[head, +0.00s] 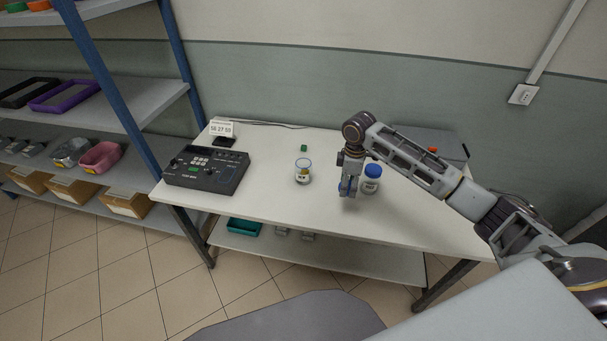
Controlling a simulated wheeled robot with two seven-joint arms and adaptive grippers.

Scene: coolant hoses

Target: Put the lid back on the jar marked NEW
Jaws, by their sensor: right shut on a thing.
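An open clear jar (303,174) with a small label stands upright on the white table, left of my right gripper. A second jar (370,186) with a blue lid (373,171) on it stands just right of the gripper. The labels are too small to read, so I cannot tell which jar is marked NEW. My right gripper (348,190) points down between the two jars. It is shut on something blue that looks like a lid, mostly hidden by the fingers. The held thing is apart from the open jar. My left gripper is not in view.
A dark control box (205,182) and a small display (222,129) stand on the left of the white table (270,205). A small green block (304,148) lies behind the open jar. A grey case (440,143) is at the back right. The table front is clear.

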